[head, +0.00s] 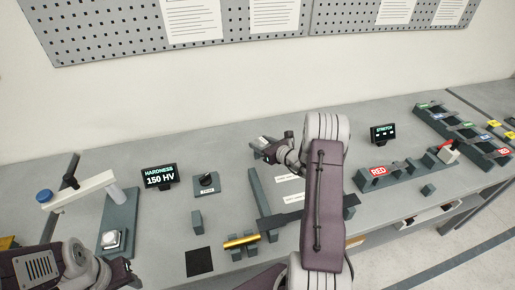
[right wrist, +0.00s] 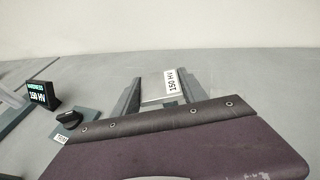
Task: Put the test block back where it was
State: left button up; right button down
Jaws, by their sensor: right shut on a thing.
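My right gripper (head: 262,147) is above the back middle of the table, its tip towards the left. In the right wrist view it is shut on the test block (right wrist: 154,89), a pale metal piece with a "150 HV" label, held between two dark fingers. The block is hard to make out in the head view. The hardness tester (head: 122,215) stands at the left, with its display (head: 159,177) reading "HARDNESS 150 HV". Part of my left arm shows at the lower left, but its gripper is not visible.
A dial (head: 206,180) stands right of the display. A black square (head: 199,261) lies in front, beside a gold bar (head: 241,241) on small supports. My right forearm hides part of a dark rail (head: 258,190) area with white labels (head: 288,178). A stretch machine (head: 400,174) stands at right.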

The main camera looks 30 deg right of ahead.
aim_at(256, 141)
jog(key=x, duration=0.4)
jog(key=shift+s+d+f, duration=0.1)
jog(key=shift+d+f, duration=0.15)
jog(key=shift+f, duration=0.1)
jog(key=shift+f+p, duration=0.35)
jog(key=shift+f, duration=1.7)
jog(key=shift+s, duration=0.1)
jog(key=c, duration=0.6)
grip_release()
jog(key=shift+f, duration=0.1)
jog(key=b+v, duration=0.1)
jog(key=v, duration=1.1)
